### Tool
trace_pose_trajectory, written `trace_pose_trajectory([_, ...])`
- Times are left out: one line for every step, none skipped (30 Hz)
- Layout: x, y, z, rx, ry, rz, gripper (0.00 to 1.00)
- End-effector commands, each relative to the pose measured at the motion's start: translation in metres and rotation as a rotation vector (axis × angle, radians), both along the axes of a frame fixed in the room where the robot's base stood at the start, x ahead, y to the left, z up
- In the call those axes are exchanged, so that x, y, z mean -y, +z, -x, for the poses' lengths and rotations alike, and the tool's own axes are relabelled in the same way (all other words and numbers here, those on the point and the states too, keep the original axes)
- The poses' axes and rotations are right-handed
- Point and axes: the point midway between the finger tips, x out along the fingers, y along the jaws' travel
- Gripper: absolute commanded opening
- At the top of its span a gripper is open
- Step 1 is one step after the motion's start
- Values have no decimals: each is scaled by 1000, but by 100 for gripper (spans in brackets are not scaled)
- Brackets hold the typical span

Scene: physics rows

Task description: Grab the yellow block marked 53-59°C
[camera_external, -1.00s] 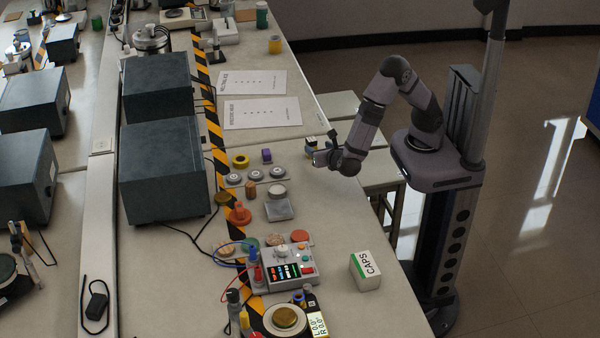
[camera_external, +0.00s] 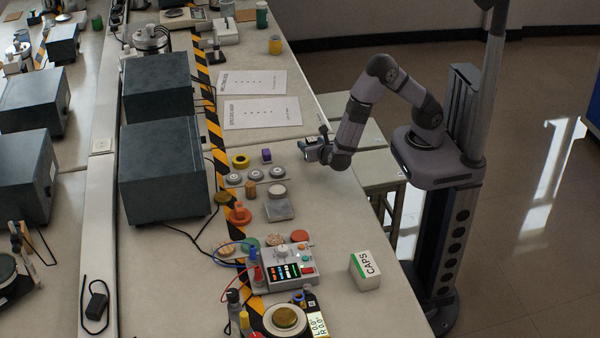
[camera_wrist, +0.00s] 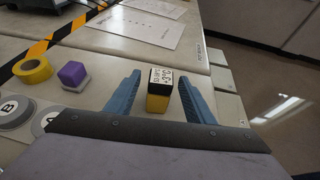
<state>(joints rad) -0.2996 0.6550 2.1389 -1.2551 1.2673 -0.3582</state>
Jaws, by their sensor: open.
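The yellow block (camera_wrist: 158,103) stands near the bench edge in the wrist view. It has a black band and a white label with dark writing, too small to read surely. My gripper (camera_wrist: 160,77) is open, with one blue finger on each side of the block in the picture. I cannot tell whether the fingertips are level with it or still above it; no contact shows. In the external view my gripper (camera_external: 307,151) is over the bench's right edge, and the block is hidden or too small to make out there.
A purple block (camera_wrist: 73,75) and a yellow tape roll (camera_wrist: 32,71) lie left of my gripper. Grey round weights (camera_wrist: 14,112) are nearer on the left. Printed sheets (camera_wrist: 133,29) lie beyond on clear bench. The bench edge drops off at right.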

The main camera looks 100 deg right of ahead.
Motion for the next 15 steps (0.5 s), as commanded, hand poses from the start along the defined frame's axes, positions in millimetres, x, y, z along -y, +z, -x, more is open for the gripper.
trace_pose_trajectory([4, -1, 0, -1, -1, 0, 48])
trace_pose_trajectory([5, -2, 0, -1, -1, -1, 48])
trace_pose_trajectory([6, -3, 0, 0, -1, -1, 48])
trace_pose_trajectory([7, -3, 0, 0, -1, -1, 48])
trace_pose_trajectory([7, -3, 0, 0, 0, -1, 48])
trace_pose_trajectory([7, -3, -1, 0, 0, -1, 48])
trace_pose_trajectory([7, -3, -1, 0, 0, -1, 48])
trace_pose_trajectory([7, -3, -1, 0, 1, -1, 48])
trace_pose_trajectory([7, -3, -1, 0, 1, -1, 48])
trace_pose_trajectory([7, -3, 0, 0, 1, -1, 48])
trace_pose_trajectory([7, -3, 0, 0, 1, -1, 44])
trace_pose_trajectory([6, -3, 0, 0, 1, -1, 34])
trace_pose_trajectory([6, -3, 0, 0, 1, -1, 27])
trace_pose_trajectory([6, -3, -1, 0, 1, -1, 20])
trace_pose_trajectory([6, -3, 0, 0, 1, -1, 10])
